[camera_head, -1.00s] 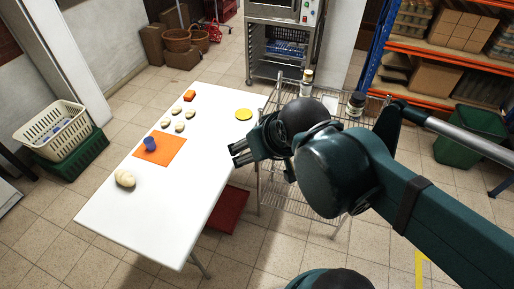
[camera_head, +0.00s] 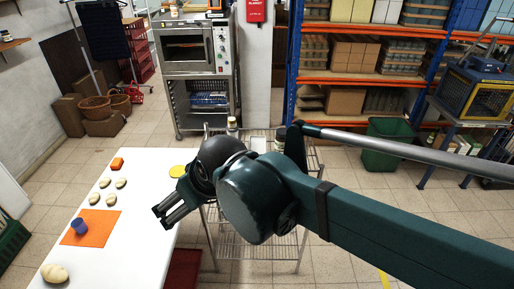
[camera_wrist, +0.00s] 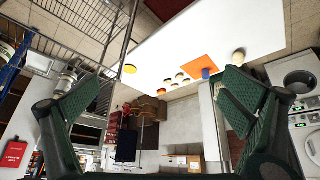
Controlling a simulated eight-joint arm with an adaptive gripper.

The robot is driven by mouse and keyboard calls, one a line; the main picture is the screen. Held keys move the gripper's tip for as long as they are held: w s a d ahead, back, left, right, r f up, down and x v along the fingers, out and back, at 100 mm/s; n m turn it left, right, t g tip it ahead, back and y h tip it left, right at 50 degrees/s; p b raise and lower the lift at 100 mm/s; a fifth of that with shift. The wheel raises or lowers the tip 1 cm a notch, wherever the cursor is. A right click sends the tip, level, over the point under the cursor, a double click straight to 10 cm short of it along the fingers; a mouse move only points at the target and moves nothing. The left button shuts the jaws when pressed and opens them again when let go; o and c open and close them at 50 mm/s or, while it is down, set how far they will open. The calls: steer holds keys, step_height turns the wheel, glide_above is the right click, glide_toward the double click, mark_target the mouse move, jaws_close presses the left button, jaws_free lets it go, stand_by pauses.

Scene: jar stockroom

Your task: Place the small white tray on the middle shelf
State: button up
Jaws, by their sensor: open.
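A small white flat piece (camera_head: 258,143), which looks like the white tray, lies on the top of a wire rack (camera_head: 258,250), between two jars and partly behind my arm. The rack has a top level and lower wire shelves, partly hidden by my arm. In the head view, my gripper (camera_head: 162,217) is open and empty, left of the rack and near the white table's right edge. In the wrist view, its fingers (camera_wrist: 163,92) are wide apart with nothing between them. I cannot make out the tray in the wrist view.
A jar (camera_head: 232,125) and a dark-lidded jar (camera_head: 280,140) stand on the rack top. The white table (camera_head: 135,215) holds an orange mat (camera_head: 98,230), a blue cup (camera_head: 79,226), a yellow disc (camera_head: 178,171) and several pale lumps. A green bin (camera_head: 388,145) stands right of the rack.

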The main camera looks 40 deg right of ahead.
steer(key=w+d+r+n+g, duration=0.2)
steer(key=w+d+r, duration=0.1)
steer(key=w+d, duration=0.6)
steer(key=n+g+y, duration=0.2)
steer(key=n+y, duration=0.1)
steer(key=n, duration=0.3)
glide_above(264, 147)
step_height(264, 147, down, 16)
steer(key=shift+s+d+f+n, duration=0.25)
steer(key=shift+d+f+n, duration=0.05)
steer(key=shift+d+f, duration=0.2)
steer(key=shift+x, duration=1.25)
steer(key=shift+w+a, duration=0.1)
